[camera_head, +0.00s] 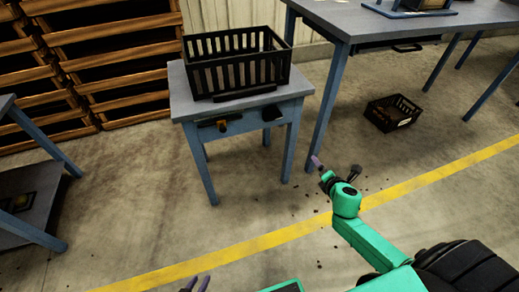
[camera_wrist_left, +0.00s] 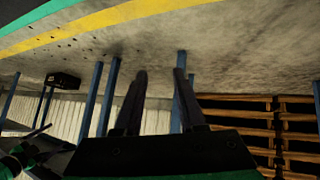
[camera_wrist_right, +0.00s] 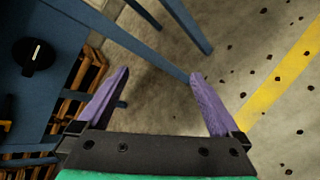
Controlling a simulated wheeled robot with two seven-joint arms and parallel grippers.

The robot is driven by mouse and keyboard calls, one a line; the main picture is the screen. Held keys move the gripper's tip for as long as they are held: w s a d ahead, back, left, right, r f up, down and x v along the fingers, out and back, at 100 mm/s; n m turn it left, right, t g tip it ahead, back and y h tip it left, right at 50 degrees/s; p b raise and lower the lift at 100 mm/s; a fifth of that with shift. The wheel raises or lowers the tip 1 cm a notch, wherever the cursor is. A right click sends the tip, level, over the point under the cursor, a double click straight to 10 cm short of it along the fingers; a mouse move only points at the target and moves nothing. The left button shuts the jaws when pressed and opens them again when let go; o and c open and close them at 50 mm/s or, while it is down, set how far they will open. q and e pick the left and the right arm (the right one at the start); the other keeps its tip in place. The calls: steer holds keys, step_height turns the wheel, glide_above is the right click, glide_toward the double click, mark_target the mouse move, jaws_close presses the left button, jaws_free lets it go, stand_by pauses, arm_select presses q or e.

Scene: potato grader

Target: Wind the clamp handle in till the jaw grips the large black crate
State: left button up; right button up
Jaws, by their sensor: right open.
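The large black crate (camera_head: 237,72) stands upright on the small blue-legged table (camera_head: 182,100). A black bar (camera_head: 245,94) lies along the crate's front foot. On the table's front are an orange-tipped piece (camera_head: 221,125) and a dark knob (camera_head: 271,113), which shows with a white mark in the right wrist view (camera_wrist_right: 35,56). I cannot tell whether the jaw touches the crate. My right gripper (camera_head: 318,163) is open and empty, right of the table and apart from it; its purple fingers (camera_wrist_right: 160,76) stand wide. My left gripper (camera_head: 196,285) is open and empty at the bottom edge.
A small black crate (camera_head: 393,112) lies on the floor under a larger workbench (camera_head: 345,20) at the right. Wooden pallets (camera_head: 100,50) are stacked at the back left. Another blue-legged table (camera_head: 25,190) stands at the left. The floor before the small table is clear apart from crumbs.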

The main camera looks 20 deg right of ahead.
steer(key=w+a+r+n+t+y+b, duration=0.2)
steer(key=w+a+r+n+t+b, duration=0.25)
steer(key=a+n+b, duration=0.3)
steer(key=n+t+y+b, duration=0.2)
steer(key=n, duration=0.4)
glide_toward(274, 118)
steer(key=w+b, duration=0.1)
steer(key=w, duration=0.7)
steer(key=shift+w+a+b, duration=0.15)
steer(key=shift+w+b, duration=0.2)
steer(key=shift+w, duration=0.05)
steer(key=c, duration=1)
arm_select(q)
steer(key=w+d+n+t+h, duration=0.1)
steer(key=w+d+t+h, duration=0.1)
steer(key=w+d+t, duration=0.2)
steer(key=d+r, duration=0.1)
steer(key=d, duration=0.1)
steer(key=shift+w+d+h, duration=0.2)
steer(key=shift+d+h, duration=0.15)
steer(key=shift+h, duration=0.05)
arm_select(e)
steer(key=shift+m, duration=0.25)
